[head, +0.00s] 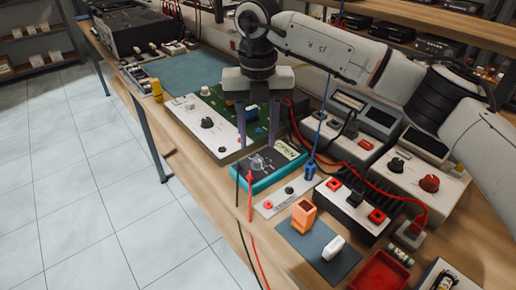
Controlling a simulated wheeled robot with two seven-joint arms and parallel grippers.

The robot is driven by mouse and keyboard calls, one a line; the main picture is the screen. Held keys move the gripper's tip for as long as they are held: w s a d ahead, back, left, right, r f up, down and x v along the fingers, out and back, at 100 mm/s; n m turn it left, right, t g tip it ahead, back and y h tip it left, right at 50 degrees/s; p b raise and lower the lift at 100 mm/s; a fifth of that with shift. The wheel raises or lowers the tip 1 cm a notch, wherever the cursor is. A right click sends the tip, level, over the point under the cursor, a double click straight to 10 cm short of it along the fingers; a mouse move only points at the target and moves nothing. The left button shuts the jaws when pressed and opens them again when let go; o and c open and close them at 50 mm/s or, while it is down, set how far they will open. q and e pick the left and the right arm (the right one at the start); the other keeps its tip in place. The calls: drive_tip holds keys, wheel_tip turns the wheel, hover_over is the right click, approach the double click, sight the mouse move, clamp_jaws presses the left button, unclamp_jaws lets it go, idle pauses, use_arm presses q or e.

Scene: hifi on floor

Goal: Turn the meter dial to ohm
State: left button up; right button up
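The meter (266,182) is a teal-cased handheld unit lying on the workbench, with a dark face and a small display at its far right end. Its round dial (257,162) shows as a grey, partly clear knob on the face. My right gripper (257,142) points down just above and behind the dial in the picture. Its two fingers are apart with nothing seen between them. I cannot tell whether the fingertips touch the meter. My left gripper is out of view.
A control board (206,123) with a black knob stands behind the meter. Red and black leads hang over the bench's front edge. Instruments crowd the right side.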

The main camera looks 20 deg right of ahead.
sight(258, 159)
drive_tip(key=shift+r, duration=2.4)
drive_tip(key=shift+r, duration=0.1)
